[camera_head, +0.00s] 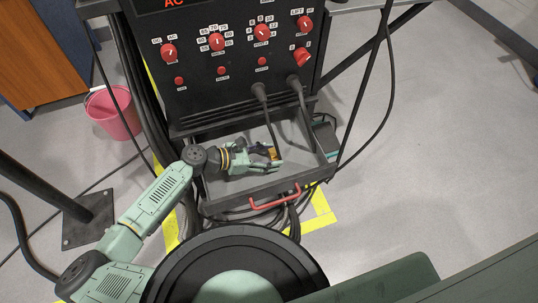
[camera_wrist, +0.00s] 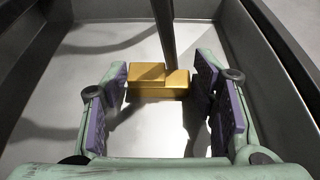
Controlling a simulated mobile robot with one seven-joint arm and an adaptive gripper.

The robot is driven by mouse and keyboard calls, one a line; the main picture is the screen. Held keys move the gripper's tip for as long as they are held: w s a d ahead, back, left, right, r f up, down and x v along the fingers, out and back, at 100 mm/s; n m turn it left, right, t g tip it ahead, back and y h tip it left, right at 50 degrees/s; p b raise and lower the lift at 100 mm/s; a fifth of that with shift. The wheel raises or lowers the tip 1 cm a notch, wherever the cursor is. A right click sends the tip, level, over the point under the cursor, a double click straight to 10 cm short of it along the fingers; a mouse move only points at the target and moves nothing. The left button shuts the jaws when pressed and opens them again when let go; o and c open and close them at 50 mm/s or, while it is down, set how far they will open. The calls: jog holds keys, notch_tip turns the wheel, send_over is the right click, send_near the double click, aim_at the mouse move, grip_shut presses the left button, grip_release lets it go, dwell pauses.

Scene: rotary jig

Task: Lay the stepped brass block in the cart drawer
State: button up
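The stepped brass block (camera_wrist: 158,88) lies across the space between my fingertips in the wrist view, with its higher step on the left. Its two ends meet the purple finger pads, with no clear gap. My gripper (camera_wrist: 160,85) is shut on it. In the head view my gripper (camera_head: 272,155) is inside the open cart drawer (camera_head: 215,193), and the block (camera_head: 273,153) is a small golden patch at the fingertips. The block is close over the drawer floor or on it; I cannot tell which.
A dark cable (camera_wrist: 165,30) comes down just behind the block. Drawer walls stand on both sides, and bare floor shows around my gripper. The drawer's red handle (camera_head: 275,200) is at its front. The control panel (camera_head: 235,60) with red knobs rises behind. A pink bucket (camera_head: 113,112) stands left.

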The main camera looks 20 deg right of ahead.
jog(key=o, duration=0.3)
jog(key=shift+r, duration=0.1)
jog(key=shift+r+p, duration=0.2)
jog(key=shift+p, duration=0.15)
jog(key=b+v, duration=0.3)
jog(key=v, duration=0.9)
jog(key=shift+a+f+b, duration=0.1)
jog(key=shift+f+b, duration=0.05)
jog(key=shift+b, duration=0.15)
dwell(0.4)
